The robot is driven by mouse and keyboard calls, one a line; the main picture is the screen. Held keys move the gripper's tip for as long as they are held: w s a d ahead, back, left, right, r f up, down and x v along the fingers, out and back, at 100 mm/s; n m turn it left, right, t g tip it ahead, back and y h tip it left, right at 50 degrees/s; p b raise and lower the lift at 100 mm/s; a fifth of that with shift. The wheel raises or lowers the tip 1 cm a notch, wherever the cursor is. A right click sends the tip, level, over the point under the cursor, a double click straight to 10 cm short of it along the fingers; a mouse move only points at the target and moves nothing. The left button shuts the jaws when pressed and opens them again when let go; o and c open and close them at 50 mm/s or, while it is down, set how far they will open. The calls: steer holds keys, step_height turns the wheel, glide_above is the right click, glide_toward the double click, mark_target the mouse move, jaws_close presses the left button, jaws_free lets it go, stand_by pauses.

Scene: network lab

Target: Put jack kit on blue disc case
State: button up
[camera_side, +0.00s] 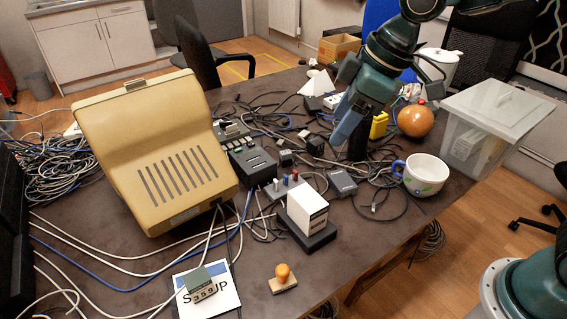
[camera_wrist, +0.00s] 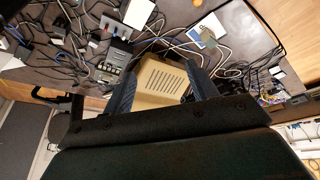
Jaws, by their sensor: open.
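The disc case (camera_side: 229,296), white with a blue band and large black letters, lies flat at the front of the table. A small grey-green block with a row of white marked faces (camera_side: 198,282) rests on it; it also shows in the wrist view (camera_wrist: 233,43). A grey strip with red and blue posts (camera_side: 286,184) stands further back. I cannot tell for certain which of these two is the jack kit. My gripper (camera_side: 352,142) is open and empty above the back right of the table, apart from both; its fingers spread in the wrist view (camera_wrist: 163,75).
A big beige terminal (camera_side: 180,165) stands left. A white box on a black base (camera_side: 307,212) and a wooden stamp (camera_side: 283,279) stand near the disc case. A cup (camera_side: 425,176), an orange ball (camera_side: 415,121) and a clear bin (camera_side: 490,125) are right. Cables cover much of the table.

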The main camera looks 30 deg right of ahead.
steer(key=s+d+r+m+t+h, duration=0.1)
steer(key=s+d+m+t+h, duration=0.1)
steer(key=s+d+m, duration=0.7)
steer(key=s+d, duration=0.5)
steer(key=s, duration=0.5)
steer(key=shift+d+h, duration=0.4)
